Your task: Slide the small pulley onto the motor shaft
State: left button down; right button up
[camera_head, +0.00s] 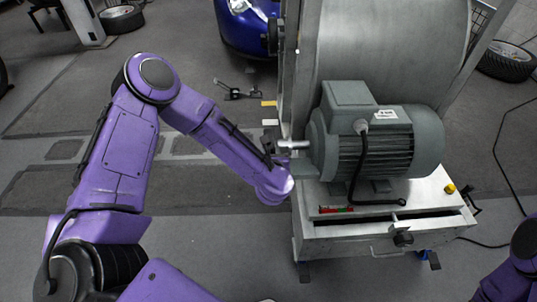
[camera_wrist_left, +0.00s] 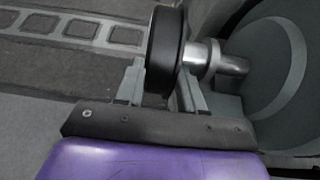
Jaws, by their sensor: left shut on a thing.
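The small pulley (camera_wrist_left: 165,48) is a black wheel with a bright metal hub, seen nearly edge-on in the left wrist view. My left gripper (camera_wrist_left: 160,78) is shut on it, one finger on each side. In the head view the gripper (camera_head: 276,157) is at the left end of the grey motor (camera_head: 375,140), and the pulley is a small dark shape there. The silver motor shaft (camera_wrist_left: 234,65) points from the motor's round face toward the pulley. Pulley hub and shaft look roughly in line and very close; I cannot tell whether the shaft is inside the bore.
The motor stands on a metal bench (camera_head: 340,232) with a drawer, beside a large grey drum (camera_head: 390,50). A black cable (camera_head: 356,165) hangs from the motor. A red-and-green tool (camera_head: 336,209) lies on the bench. The floor left of the bench is open.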

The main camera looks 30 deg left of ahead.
pick_arm(q)
jog(key=shift+w+d+b, duration=0.45)
jog(key=shift+w+d, duration=0.2)
jog(key=shift+d, duration=0.35)
jog(key=shift+d, duration=0.1)
jog(key=shift+w+d+b, duration=0.4)
jog(key=shift+w+d, duration=0.05)
jog(key=shift+d, duration=0.2)
jog(key=shift+w+d+b, duration=0.15)
jog(key=shift+d+b, duration=0.1)
jog(key=shift+b, duration=0.05)
jog(key=c, duration=0.6)
grip_release()
jog(key=shift+d, duration=0.15)
jog(key=o, duration=0.3)
jog(key=shift+f, duration=0.1)
